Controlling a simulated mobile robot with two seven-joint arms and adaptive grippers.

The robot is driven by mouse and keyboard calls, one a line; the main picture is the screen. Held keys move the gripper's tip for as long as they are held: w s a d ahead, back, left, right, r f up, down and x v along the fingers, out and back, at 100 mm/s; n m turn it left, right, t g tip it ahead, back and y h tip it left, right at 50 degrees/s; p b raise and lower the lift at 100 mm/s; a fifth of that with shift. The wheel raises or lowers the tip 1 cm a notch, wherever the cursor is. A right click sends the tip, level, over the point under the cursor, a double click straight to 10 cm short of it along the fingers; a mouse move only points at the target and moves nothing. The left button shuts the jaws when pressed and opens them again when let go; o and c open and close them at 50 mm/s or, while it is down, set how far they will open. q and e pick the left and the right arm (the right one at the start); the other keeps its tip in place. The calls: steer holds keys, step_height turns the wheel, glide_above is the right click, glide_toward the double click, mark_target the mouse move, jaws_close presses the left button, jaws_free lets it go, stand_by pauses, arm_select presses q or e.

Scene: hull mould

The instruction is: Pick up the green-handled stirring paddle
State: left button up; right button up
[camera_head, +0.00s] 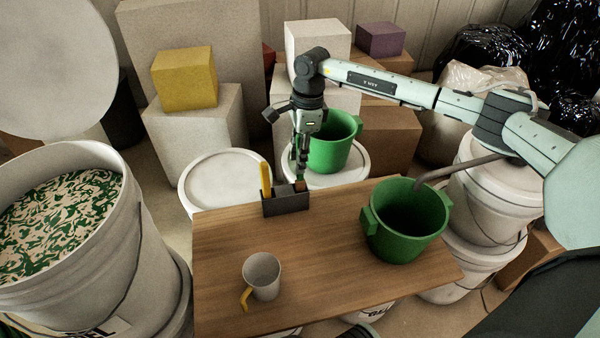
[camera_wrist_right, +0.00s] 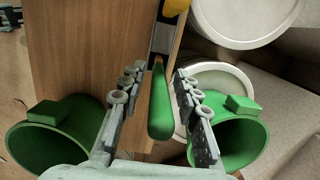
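The stirring paddle's green handle (camera_wrist_right: 160,105) stands up from a dark grey holder (camera_head: 286,203) on the wooden table. My right gripper (camera_head: 299,160) points down over the holder. In the right wrist view its two fingers (camera_wrist_right: 155,100) are spread on either side of the green handle. The paddle's lower end is hidden in the holder. A yellow handle (camera_head: 265,180) stands at the holder's left end. My left gripper does not show clearly in either view.
A green pot (camera_head: 405,222) stands at the table's right, with a grey-brown bar at its rim. Another green pot (camera_head: 334,150) stands on a white bucket lid behind the table. A white mug (camera_head: 264,276) stands near the front. The table's middle is clear.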

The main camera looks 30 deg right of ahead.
jaws_close()
steer(key=shift+r, duration=0.15)
